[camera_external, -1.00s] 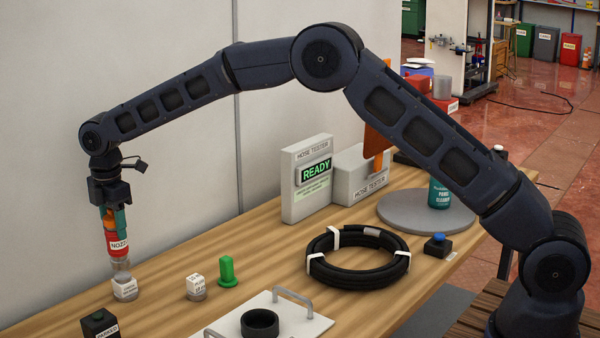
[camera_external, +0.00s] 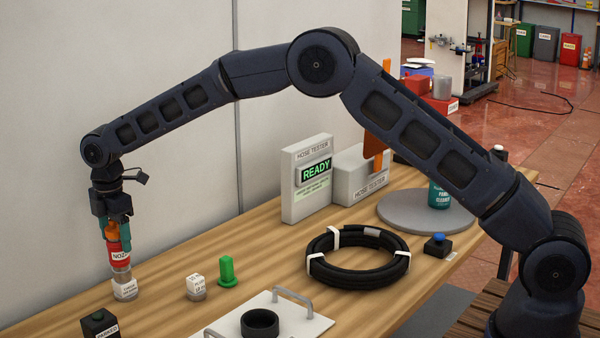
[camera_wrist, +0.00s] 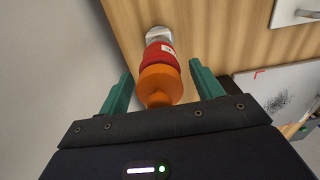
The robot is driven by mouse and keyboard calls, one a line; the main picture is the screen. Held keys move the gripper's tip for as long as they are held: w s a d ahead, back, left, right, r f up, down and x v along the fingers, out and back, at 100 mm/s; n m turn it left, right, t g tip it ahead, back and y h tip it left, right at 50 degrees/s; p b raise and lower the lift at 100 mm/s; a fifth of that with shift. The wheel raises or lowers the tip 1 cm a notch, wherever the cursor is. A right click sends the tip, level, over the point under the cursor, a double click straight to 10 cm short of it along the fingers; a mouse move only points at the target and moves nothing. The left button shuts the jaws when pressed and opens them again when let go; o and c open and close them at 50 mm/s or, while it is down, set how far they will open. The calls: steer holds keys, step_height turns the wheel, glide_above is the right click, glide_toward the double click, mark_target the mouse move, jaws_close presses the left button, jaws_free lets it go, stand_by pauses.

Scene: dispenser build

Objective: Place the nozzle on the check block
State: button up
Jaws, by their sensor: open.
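The nozzle (camera_external: 119,253) is a red cylinder with a "NOZZ" label, an orange upper part and a clear-grey lower end. It stands about upright on a small white labelled block (camera_external: 125,291), which looks like the check block; the label is too small to read. The nozzle's lower end appears to touch the block's top. My gripper (camera_external: 118,236) is open around the nozzle's orange part. In the wrist view, the nozzle (camera_wrist: 158,58) lies between the teal fingers, with a gap on each side. Its lower end and the block are hard to separate there.
A second white labelled block (camera_external: 196,287) and a green peg (camera_external: 227,272) stand to the right. A black block (camera_external: 100,324) is in front. A white plate (camera_external: 290,325) with handles, a black hose coil (camera_external: 335,277) and the hose tester (camera_external: 302,205), showing "READY", are further right.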

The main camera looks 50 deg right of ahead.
step_height(320, 180, up, 12)
steer(key=shift+r, duration=0.15)
steer(key=shift+d+r, duration=0.15)
steer(key=shift+r, duration=0.05)
steer(key=s+d+r+m+t, duration=0.1)
steer(key=s+d+r+m, duration=0.3)
steer(key=s+d+r, duration=0.8)
steer(key=s+d+r+m+t, duration=0.1)
steer(key=s+d+r+m, duration=0.4)
steer(key=s+d+r, duration=0.8)
steer(key=s+d+f+m+t, duration=0.1)
steer(key=s+d+f+m, duration=0.15)
steer(key=s, duration=0.65)
steer(key=s+d+f+m, duration=0.1)
steer(key=s+d+m, duration=0.15)
steer(key=s, duration=0.65)
steer(key=s+d+f+m, duration=0.2)
steer(key=s+f, duration=0.2)
steer(key=s, duration=0.4)
steer(key=s+d+f+m+t, duration=0.1)
steer(key=s+d+f+m, duration=0.1)
steer(key=s, duration=0.6)
step_height(320, 180, down, 2)
steer(key=shift+s+d+f+t, duration=0.2)
steer(key=shift+s+d+t, duration=0.1)
steer(key=shift+d, duration=0.35)
